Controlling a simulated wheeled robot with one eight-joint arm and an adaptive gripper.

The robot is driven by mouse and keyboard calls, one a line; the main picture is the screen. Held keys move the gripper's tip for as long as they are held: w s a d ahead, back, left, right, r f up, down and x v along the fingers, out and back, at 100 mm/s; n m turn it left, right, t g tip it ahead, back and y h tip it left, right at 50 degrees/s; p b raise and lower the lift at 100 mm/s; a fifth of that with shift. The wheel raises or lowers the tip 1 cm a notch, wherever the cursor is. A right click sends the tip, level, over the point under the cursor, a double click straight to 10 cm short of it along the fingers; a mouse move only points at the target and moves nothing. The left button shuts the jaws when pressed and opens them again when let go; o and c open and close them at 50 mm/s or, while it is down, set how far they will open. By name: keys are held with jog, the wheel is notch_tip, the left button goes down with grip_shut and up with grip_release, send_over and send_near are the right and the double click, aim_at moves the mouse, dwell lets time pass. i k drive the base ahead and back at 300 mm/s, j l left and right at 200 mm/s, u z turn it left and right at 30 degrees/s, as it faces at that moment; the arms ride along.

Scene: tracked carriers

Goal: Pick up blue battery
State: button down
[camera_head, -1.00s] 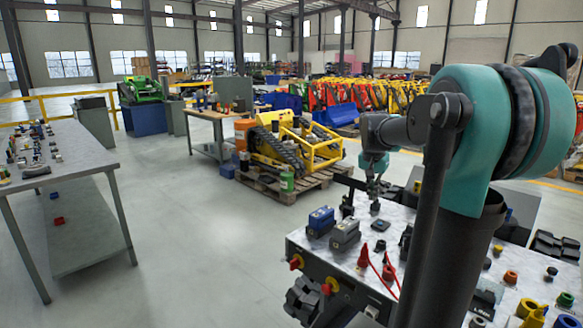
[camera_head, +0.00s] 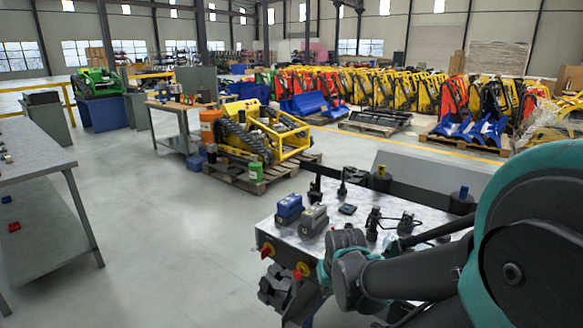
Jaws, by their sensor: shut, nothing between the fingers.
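The blue battery (camera_head: 289,208) stands upright on the near left part of the work table (camera_head: 286,238). A grey battery (camera_head: 313,220) of similar shape stands just to its right and a little nearer to me. My arm (camera_head: 400,275) reaches in from the right, low across the front of the table. Its dark joint with teal parts is just in front of the grey battery in the picture.
Red and yellow knobs (camera_head: 302,271) stick out from the table's front side. Dark fittings (camera_head: 374,224) stand on the tabletop right of the batteries. A pallet with a yellow tracked machine (camera_head: 275,135) is behind. A grey bench (camera_head: 28,150) stands at left, with open floor between.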

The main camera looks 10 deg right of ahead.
aim_at(287, 206)
jog(key=u, duration=1.65)
jog(key=i+j, duration=0.2)
jog(key=i, duration=0.35)
jog(key=i+j+u, duration=0.1)
jog(key=i, duration=0.45)
jog(key=i+l+z, duration=0.1)
jog(key=i+z, duration=0.3)
jog(key=i, duration=0.2)
jog(key=i+j+z, duration=0.1)
jog(key=i+z, duration=0.3)
jog(key=i, duration=0.25)
jog(key=i+j+z, duration=0.25)
jog(key=i+z, duration=0.15)
jog(key=i, duration=0.2)
jog(key=i+l+z, duration=0.2)
jog(key=i+z, duration=0.6)
jog(key=i, duration=0.25)
jog(key=i+j+z, duration=0.1)
jog(key=i+z, duration=0.25)
jog(key=i, duration=0.2)
jog(key=i+j+z, duration=0.25)
jog(key=i+z, duration=0.4)
jog(key=i, duration=0.6)
jog(key=i+j+z, duration=0.25)
jog(key=i, duration=0.6)
jog(key=i+z, duration=0.1)
jog(key=z, duration=3.45)
